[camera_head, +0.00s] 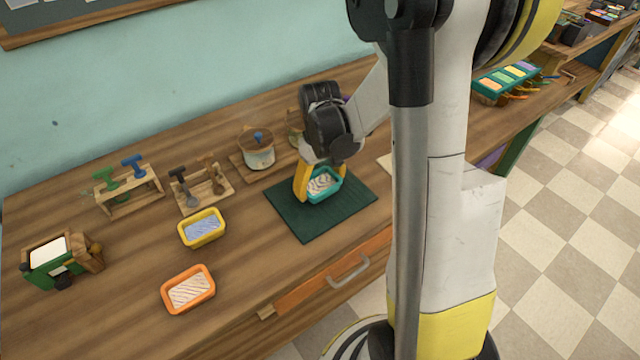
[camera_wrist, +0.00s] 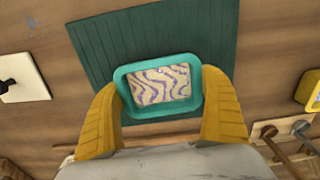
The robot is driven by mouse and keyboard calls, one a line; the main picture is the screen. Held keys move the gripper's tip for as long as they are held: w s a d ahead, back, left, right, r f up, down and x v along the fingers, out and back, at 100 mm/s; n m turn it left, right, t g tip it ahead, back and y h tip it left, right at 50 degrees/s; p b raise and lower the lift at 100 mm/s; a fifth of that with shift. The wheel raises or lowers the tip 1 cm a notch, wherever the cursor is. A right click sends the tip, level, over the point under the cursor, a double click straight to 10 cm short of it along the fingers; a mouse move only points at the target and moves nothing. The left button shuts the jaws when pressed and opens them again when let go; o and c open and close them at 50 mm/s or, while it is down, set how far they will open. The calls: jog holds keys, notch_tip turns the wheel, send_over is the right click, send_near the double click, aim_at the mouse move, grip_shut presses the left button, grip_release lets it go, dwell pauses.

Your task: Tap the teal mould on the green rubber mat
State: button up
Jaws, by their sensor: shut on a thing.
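The teal mould (camera_head: 325,187) is a small rectangular tray filled with cream soap with purple wavy streaks. It also shows in the wrist view (camera_wrist: 121,80), over the green mat. My gripper (camera_head: 318,185) has its yellow fingers on the mould's two short sides, shut on it; the wrist view shows both fingers (camera_wrist: 160,105) against its ends. The green rubber mat (camera_head: 290,222) lies flat on the wooden bench, and its ribbed surface fills the middle of the wrist view (camera_wrist: 200,35). I cannot tell whether the mould touches the mat or is slightly above it.
A yellow mould (camera_head: 202,229) and an orange mould (camera_head: 188,289) stand left of the mat. Behind are a pot (camera_head: 258,153), a rack of dark tools (camera_head: 200,190) and a stamp rack (camera_head: 129,190). A drawer handle (camera_head: 349,271) sticks out at the front. The bench between the orange mould and the mat is clear.

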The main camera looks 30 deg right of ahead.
notch_tip(320, 180, down, 3)
jog(key=shift+r+b, duration=0.2)
jog(key=shift+b, duration=0.35)
jog(key=shift+r+p, duration=1.7)
jog(key=shift+r, duration=0.45)
